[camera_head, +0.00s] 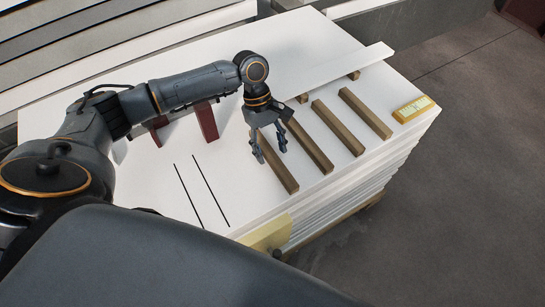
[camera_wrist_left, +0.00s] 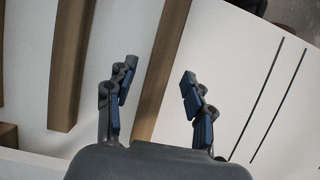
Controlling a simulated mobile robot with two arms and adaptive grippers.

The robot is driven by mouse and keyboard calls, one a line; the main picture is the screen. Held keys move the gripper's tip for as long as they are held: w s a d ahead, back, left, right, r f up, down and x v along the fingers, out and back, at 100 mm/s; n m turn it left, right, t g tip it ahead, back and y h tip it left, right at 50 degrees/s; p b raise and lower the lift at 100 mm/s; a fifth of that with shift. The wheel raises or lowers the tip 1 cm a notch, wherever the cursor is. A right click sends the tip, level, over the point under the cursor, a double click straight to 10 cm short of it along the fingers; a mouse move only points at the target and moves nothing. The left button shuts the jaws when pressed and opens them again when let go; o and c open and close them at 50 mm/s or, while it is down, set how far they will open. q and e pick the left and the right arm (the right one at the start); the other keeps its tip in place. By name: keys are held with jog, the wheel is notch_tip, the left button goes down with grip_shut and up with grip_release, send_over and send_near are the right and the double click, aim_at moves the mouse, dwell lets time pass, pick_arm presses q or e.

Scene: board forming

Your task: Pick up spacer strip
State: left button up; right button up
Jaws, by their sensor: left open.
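Several brown wooden spacer strips lie side by side on the white board stack (camera_head: 250,205). The leftmost strip (camera_head: 289,181) is under my left gripper (camera_head: 270,154); others are the second strip (camera_head: 310,147), the third strip (camera_head: 338,128) and the rightmost strip (camera_head: 366,114). My left gripper is open and empty, pointing down over the leftmost strip. In the left wrist view, this strip (camera_wrist_left: 168,50) runs between the two spread fingers of my left gripper (camera_wrist_left: 158,74), and its lower end is hidden by the gripper body. I cannot tell the gripper's exact height above it.
Two dark lines (camera_head: 210,188) mark the bare board to the left. Red blocks (camera_head: 206,122) stand behind my arm. A long white board (camera_head: 335,72) rests on small wooden pieces at the back. A yellow item (camera_head: 413,109) lies at the right corner; a pale yellow piece (camera_head: 266,234) is at the front edge.

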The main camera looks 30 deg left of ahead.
pick_arm(q)
jog(key=shift+x, duration=0.9)
pick_arm(e)
jog(key=shift+s+a, duration=0.25)
jog(key=shift+s, duration=0.45)
pick_arm(q)
grip_shut()
pick_arm(e)
jog(key=shift+w+d, duration=0.1)
pick_arm(q)
jog(key=shift+w+r, duration=0.1)
jog(key=shift+r, duration=0.4)
jog(key=w+d+r+b, duration=0.1)
jog(key=w+d+r, duration=0.6)
jog(key=w+r, duration=0.5)
pick_arm(e)
jog(key=shift+w+f, duration=0.1)
jog(key=shift+f, duration=0.5)
